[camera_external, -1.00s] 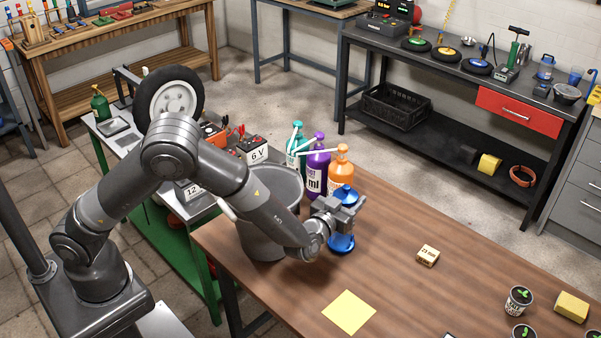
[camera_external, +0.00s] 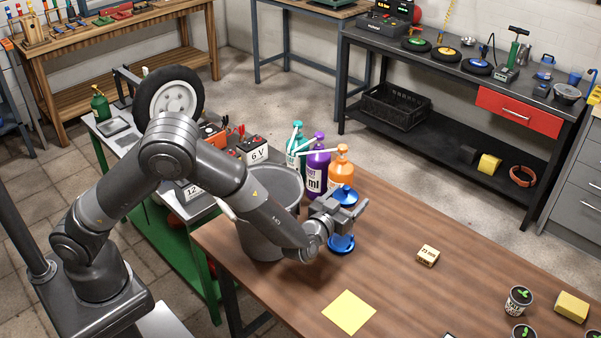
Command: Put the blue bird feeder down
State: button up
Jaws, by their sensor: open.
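The blue bird feeder (camera_external: 342,243) stands upright on the brown wooden table (camera_external: 420,300), right of the grey bucket and in front of the orange bottle. Its blue top and blue base show; its middle is partly hidden by my gripper (camera_external: 357,211). My gripper is open, with its fingers at the feeder's middle height, one on the near right side. I cannot tell whether a finger touches it.
A grey bucket (camera_external: 262,236) stands left of my gripper. Teal (camera_external: 297,148), purple (camera_external: 318,170) and orange (camera_external: 341,170) pump bottles stand behind. A yellow sheet (camera_external: 349,312) and a small wooden block (camera_external: 428,256) lie in front and right. The table's middle is mostly clear.

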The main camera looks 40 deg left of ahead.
jog(key=s+d, duration=0.1)
jog(key=s, duration=1)
jog(key=shift+s+d, duration=0.15)
jog(key=shift+d, duration=0.15)
jog(key=a+r+n+g+h, duration=0.1)
jog(key=a+r+g+h, duration=0.25)
jog(key=a+r, duration=0.35)
jog(key=a+r+g+h, duration=0.2)
jog(key=a+r+h, duration=0.25)
jog(key=r, duration=0.45)
jog(key=s+a+m+g+y, duration=0.2)
jog(key=s+a+g+y, duration=0.3)
jog(key=s+a, duration=1.8)
jog(key=shift+s+a+f+m+g, duration=0.3)
jog(key=shift+s+a+f+g, duration=0.1)
jog(key=shift+a+g, duration=0.5)
